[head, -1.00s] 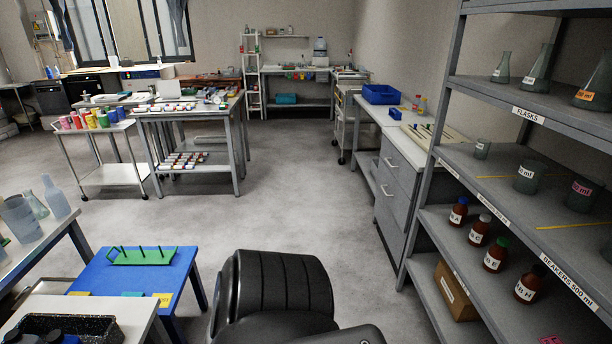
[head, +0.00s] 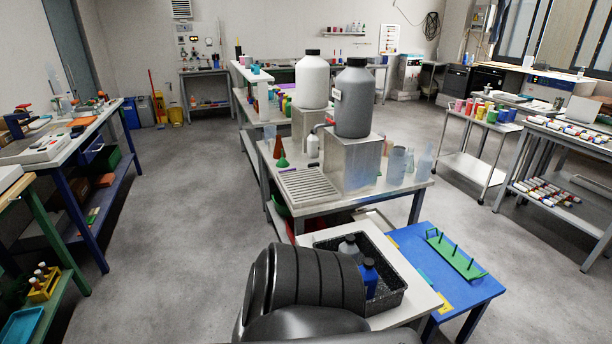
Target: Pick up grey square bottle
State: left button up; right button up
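A small grey bottle (head: 350,248) with a dark cap stands in a black speckled tray (head: 392,299) near the bottom middle of the head view. A blue bottle (head: 369,278) with a dark cap stands just in front of it. The grey bottle's lower part is hidden, and I cannot tell surely that it is square. A large grey container (head: 354,101) with a black cap stands on a metal stand behind. Neither gripper is in view. A black, ribbed part of my own body covers the bottom middle and hides part of the tray.
The tray sits on a white table (head: 418,290) beside a blue table (head: 466,291) with a green peg rack (head: 455,254). A large white container (head: 312,82) stands near the large grey one. Benches (head: 105,125) line the left. Floor (head: 165,215) between is clear.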

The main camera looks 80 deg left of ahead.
aim_at(349, 247)
jog(key=u, duration=0.7)
jog(key=i, duration=1.35)
jog(key=u, duration=1.35)
